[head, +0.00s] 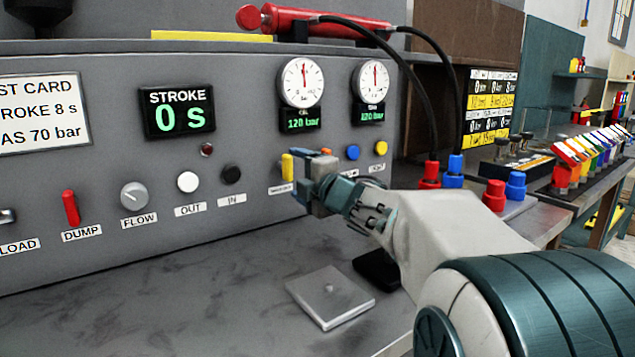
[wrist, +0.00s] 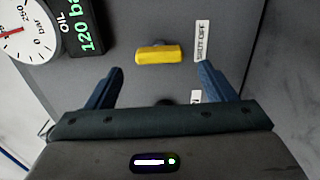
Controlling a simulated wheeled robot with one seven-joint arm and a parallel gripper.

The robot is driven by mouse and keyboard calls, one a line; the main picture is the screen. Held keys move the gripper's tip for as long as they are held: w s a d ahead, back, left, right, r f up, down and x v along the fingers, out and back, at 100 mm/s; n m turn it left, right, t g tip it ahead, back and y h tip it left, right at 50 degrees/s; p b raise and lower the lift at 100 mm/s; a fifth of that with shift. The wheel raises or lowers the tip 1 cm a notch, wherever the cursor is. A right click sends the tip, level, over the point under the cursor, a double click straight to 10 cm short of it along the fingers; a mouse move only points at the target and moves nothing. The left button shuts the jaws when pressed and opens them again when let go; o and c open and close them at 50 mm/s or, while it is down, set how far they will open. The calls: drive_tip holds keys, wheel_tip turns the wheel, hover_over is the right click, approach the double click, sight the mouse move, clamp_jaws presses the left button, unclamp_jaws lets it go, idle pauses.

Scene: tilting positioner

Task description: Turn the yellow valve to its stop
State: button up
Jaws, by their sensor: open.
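The yellow valve (head: 287,167) is a short handle on the grey panel, upright in the head view above a white label. In the wrist view the yellow valve (wrist: 158,54) lies across the picture, beside the label reading SHUT-OFF (wrist: 203,41). My gripper (head: 312,168) is close to the panel, just right of the valve in the head view. In the wrist view my gripper (wrist: 161,76) has its two blue fingers wide apart, with nothing between the tips; the valve shows beyond them. I see no contact with the valve. My gripper partly hides the panel behind it.
Two gauges (head: 302,83) with green readouts sit above the valve. A black button (head: 231,174) is to its left; a blue knob (head: 353,152) and a yellow knob (head: 381,148) are to its right. A metal plate (head: 330,297) lies on the bench below.

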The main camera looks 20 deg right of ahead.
drive_tip(key=p+v, duration=0.1)
drive_tip(key=v, duration=0.7)
drive_tip(key=s+d+r+m+g+h+p, duration=0.4)
drive_tip(key=m+h+p, duration=0.4)
drive_tip(key=m+p, duration=0.5)
drive_tip(key=s+a+f+m+g+p, duration=0.1)
drive_tip(key=s+a+m+g+p, duration=0.1)
drive_tip(key=s, duration=0.4)
drive_tip(key=s+a+f+m+g+y+p, duration=0.1)
drive_tip(key=s+a+f+m+g+p, duration=0.1)
drive_tip(key=s, duration=0.5)
drive_tip(key=s+a+f+m+g+y+p, duration=0.1)
drive_tip(key=s+a+f+m+g+p, duration=0.1)
drive_tip(key=s+a+m+g+p, duration=0.2)
drive_tip(key=s+m+g+p, duration=0.1)
drive_tip(key=s+g+p, duration=0.1)
drive_tip(key=s+p, duration=0.1)
drive_tip(key=shift+s, duration=0.1)
